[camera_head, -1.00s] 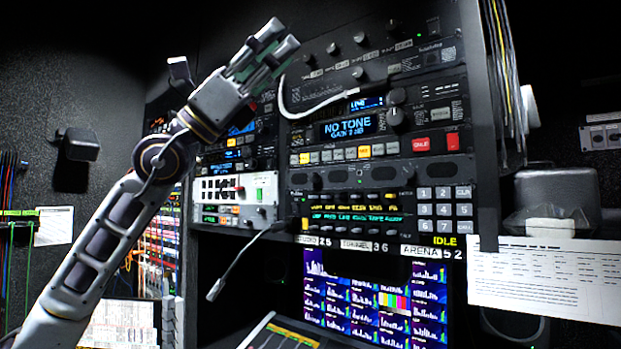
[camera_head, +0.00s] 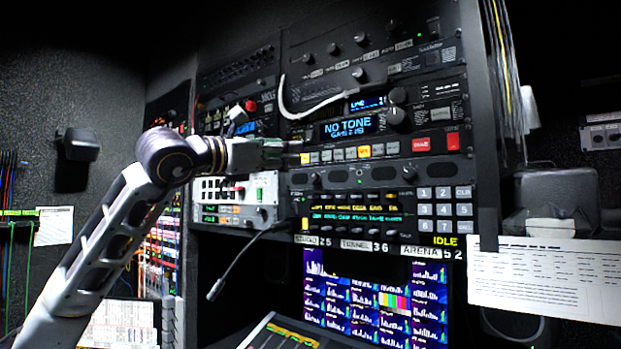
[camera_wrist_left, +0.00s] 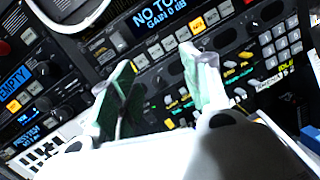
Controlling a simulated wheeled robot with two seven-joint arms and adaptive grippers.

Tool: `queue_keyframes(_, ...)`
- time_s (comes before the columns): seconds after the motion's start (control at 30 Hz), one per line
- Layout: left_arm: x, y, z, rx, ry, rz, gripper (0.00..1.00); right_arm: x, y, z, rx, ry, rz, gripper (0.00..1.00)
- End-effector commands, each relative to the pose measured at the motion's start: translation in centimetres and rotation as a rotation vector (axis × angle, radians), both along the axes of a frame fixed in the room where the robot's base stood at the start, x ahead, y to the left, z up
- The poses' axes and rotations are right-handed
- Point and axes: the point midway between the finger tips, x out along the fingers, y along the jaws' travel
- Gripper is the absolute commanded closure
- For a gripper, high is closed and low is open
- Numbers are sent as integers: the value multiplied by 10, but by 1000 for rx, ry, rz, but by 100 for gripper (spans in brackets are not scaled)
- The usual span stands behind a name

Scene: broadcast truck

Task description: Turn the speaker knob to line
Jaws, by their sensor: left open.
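My left gripper (camera_head: 283,150) is open and empty, in front of the rack and left of the row of lit buttons in the head view. In the left wrist view its two green-padded fingers (camera_wrist_left: 158,62) stand apart. Round black knobs sit right of the displays: an upper knob (camera_head: 398,95) beside a small screen (camera_head: 366,103) that seems to read LINE, and a larger knob (camera_head: 396,115) beside the NO TONE screen (camera_head: 349,127). Several small knobs (camera_head: 358,73) sit on the panel above. The labels are too small to tell which is the speaker knob. My right gripper is not in view.
A gooseneck microphone (camera_head: 232,266) juts out below the gripper. A keypad (camera_head: 444,208) and monitor wall (camera_head: 375,300) lie lower. Hanging cables (camera_head: 498,45) and paper (camera_head: 545,280) are at the right.

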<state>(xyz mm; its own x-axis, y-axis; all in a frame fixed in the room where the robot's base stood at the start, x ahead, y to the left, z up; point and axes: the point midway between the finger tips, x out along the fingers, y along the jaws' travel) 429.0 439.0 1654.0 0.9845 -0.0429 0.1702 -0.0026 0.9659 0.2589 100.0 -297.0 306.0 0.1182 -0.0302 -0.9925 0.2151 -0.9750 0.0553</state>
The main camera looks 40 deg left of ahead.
Motion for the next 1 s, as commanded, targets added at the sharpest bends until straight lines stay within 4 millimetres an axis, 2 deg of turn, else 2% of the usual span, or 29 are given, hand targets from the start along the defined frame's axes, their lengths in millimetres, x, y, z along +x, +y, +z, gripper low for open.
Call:
queue_keyframes(0.1, 2, 15, -17, -30, 75, 66, 53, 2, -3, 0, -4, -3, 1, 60)
queue_keyframes(0.33, 3, 29, -39, -100, 173, 123, 53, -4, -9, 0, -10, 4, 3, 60)
queue_keyframes(0.67, 3, 28, -38, -122, 169, 118, 53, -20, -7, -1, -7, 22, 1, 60)
queue_keyframes(1.0, 9, 29, -37, -122, 170, 117, 53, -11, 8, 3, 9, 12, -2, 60)
